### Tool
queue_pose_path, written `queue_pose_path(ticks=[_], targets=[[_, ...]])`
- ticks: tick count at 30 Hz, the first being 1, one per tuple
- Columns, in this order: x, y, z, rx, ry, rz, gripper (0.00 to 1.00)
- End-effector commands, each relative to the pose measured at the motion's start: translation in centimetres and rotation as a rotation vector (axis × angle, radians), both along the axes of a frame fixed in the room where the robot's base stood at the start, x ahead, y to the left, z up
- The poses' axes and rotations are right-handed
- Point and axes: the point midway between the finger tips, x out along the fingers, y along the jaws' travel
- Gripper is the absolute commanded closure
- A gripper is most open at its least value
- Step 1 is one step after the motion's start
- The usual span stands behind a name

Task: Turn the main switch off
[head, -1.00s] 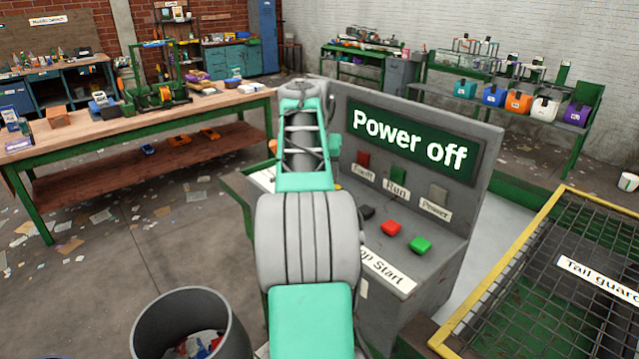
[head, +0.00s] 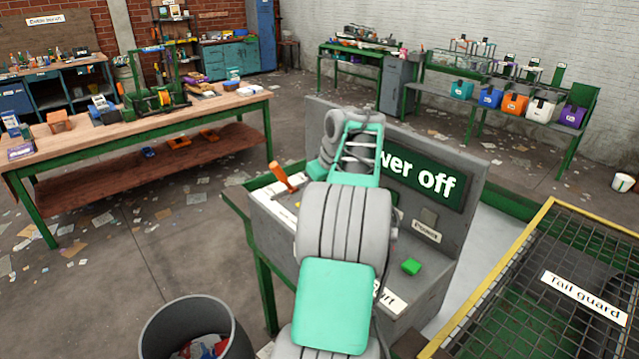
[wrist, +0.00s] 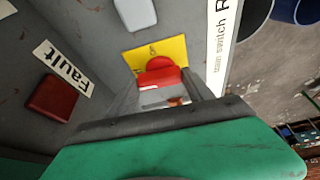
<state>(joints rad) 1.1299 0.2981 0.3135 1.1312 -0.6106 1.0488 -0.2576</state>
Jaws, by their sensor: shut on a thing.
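The main switch is a red rotary handle (wrist: 160,70) on a yellow plate (wrist: 178,50) in the wrist view, beside a white label reading "main switch". My gripper (wrist: 163,88) is shut on the red handle, and its jaws partly hide the lower part. In the head view my arm hides the switch and my gripper. The console's green display (head: 425,178) is partly covered by my arm; "wer off" still shows.
A dark red Fault lamp (wrist: 52,97) is near the gripper. An orange-handled lever (head: 282,178) stands at the console's left end. A green button (head: 411,267) is right of my arm. A bin (head: 195,325) and tail guard (head: 575,300) flank the console.

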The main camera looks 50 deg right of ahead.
Motion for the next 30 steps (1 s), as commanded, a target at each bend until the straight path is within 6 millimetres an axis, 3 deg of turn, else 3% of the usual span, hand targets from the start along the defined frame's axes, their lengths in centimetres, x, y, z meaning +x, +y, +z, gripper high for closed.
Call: queue_pose_path(ticks=[21, 22, 30], targets=[[-0.04, -0.07, -0.11, 0.0, 0.002, 0.082, 0.8], [-0.04, -0.06, -0.11, 0.0, 0.002, 0.082, 0.38], [0.03, -0.04, -0.06, 0.0, 0.001, 0.082, 0.18]])
